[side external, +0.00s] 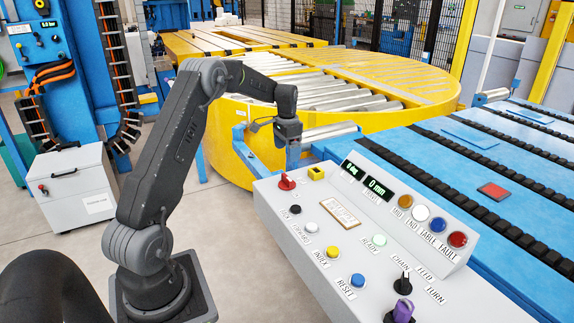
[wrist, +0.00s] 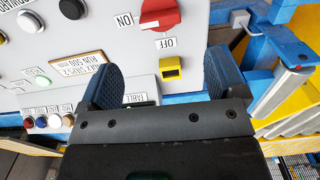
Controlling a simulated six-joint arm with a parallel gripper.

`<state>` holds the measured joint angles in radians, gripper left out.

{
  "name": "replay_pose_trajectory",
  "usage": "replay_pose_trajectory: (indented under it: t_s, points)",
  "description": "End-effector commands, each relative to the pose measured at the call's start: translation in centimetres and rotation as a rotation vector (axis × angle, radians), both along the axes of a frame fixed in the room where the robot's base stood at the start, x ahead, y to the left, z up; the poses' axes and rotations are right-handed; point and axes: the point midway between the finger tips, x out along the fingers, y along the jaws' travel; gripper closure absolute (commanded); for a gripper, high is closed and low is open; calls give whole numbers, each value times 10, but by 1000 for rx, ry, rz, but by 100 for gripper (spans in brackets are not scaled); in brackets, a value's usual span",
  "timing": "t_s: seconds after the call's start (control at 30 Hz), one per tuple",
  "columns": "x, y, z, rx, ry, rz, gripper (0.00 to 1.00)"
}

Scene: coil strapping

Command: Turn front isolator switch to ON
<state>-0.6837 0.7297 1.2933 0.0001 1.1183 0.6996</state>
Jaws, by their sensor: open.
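The red isolator switch (side external: 287,182) sits on the far left corner of the sloped grey control panel (side external: 300,235). In the wrist view the red switch (wrist: 160,14) is at the top edge, partly cut off, with a white mark on its lower left. An ON label (wrist: 125,20) is left of it and an OFF label (wrist: 166,43) below it. I cannot tell surely which label the handle points at. My gripper (side external: 292,165) is above the panel's far edge, near the switch. In the wrist view its fingers (wrist: 163,80) are spread and empty, apart from the switch.
A small yellow block (side external: 316,172) with a dark opening stands beside the switch. Several push buttons, displays (side external: 365,180) and a purple-topped knob (side external: 403,310) are on the panel. A blue bracket with a roller (wrist: 285,90) is close on the right in the wrist view.

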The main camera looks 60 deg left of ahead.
Motion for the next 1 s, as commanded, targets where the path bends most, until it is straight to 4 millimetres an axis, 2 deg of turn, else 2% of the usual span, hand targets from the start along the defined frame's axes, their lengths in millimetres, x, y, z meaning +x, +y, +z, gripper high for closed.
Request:
replay_pose_trajectory:
  t_s: [0.1,0.2,0.67,0.77,0.83,1.0]
  points:
    - [0,0,19,2,-2,0,11]
    - [0,0,28,1,-1,0,11]
    - [0,-3,35,1,-2,-1,11]
    - [1,-18,49,13,-16,-3,11]
    - [0,-39,66,25,-36,-5,11]
    - [-16,-116,117,61,-109,-6,11]
